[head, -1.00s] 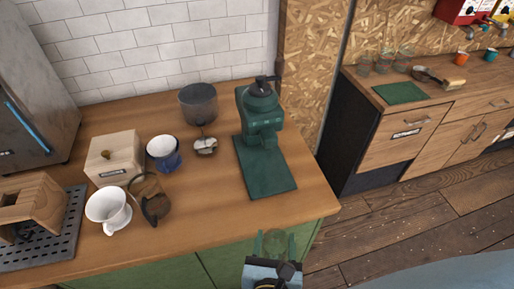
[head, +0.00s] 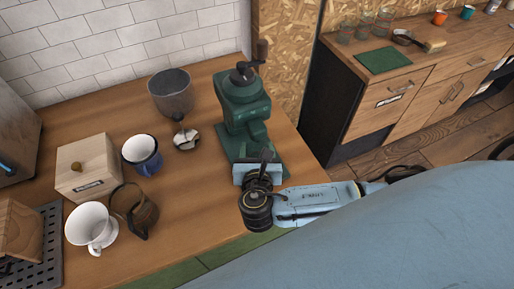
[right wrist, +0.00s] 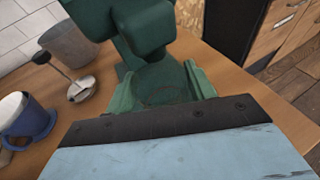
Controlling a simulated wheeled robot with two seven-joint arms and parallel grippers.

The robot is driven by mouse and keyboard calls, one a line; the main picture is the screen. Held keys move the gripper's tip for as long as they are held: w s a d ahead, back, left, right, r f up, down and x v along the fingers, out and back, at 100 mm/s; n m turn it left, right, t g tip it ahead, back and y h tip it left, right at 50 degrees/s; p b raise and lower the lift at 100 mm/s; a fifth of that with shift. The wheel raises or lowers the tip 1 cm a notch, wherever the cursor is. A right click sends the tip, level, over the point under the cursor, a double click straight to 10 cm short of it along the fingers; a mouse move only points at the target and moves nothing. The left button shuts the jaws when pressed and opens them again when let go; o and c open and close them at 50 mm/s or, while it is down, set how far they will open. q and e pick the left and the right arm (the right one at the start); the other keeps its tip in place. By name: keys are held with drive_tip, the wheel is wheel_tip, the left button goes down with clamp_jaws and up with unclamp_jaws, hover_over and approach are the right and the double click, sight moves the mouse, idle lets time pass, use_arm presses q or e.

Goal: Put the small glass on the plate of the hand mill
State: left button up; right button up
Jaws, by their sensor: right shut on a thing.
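The dark green hand mill (head: 243,100) stands on the counter, its crank on top. Its flat green plate (head: 228,146) is largely covered by my right gripper (head: 256,158) in the head view. In the right wrist view the mill's body (right wrist: 148,28) rises just ahead. My right gripper also shows there (right wrist: 163,88), its two green fingers shut on the small clear glass (right wrist: 165,93). The glass is faint against the green, and the head view hides it. It is over the plate area, in front of the mill; whether it touches the plate I cannot tell. My left gripper is not in view.
Left of the mill are a grey canister (head: 171,94), a small metal tool (head: 185,138), a blue mug (head: 143,155), a wooden box (head: 88,168), a brown glass jug (head: 133,208) and a white dripper (head: 91,228). Another counter (head: 400,65) stands at the right.

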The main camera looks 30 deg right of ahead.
sight(257, 149)
drive_tip(key=shift+w+d, duration=0.3)
drive_tip(key=shift+w, duration=0.3)
drive_tip(key=shift+w+d, duration=0.25)
drive_tip(key=shift+w, duration=0.3)
drive_tip(key=shift+w+f, duration=0.1)
drive_tip(key=shift+w, duration=0.05)
drive_tip(key=shift+f, duration=1.65)
drive_tip(key=o, duration=1)
drive_tip(key=shift+f, duration=0.1)
drive_tip(key=shift+o, duration=0.2)
drive_tip(key=v, duration=1.2)
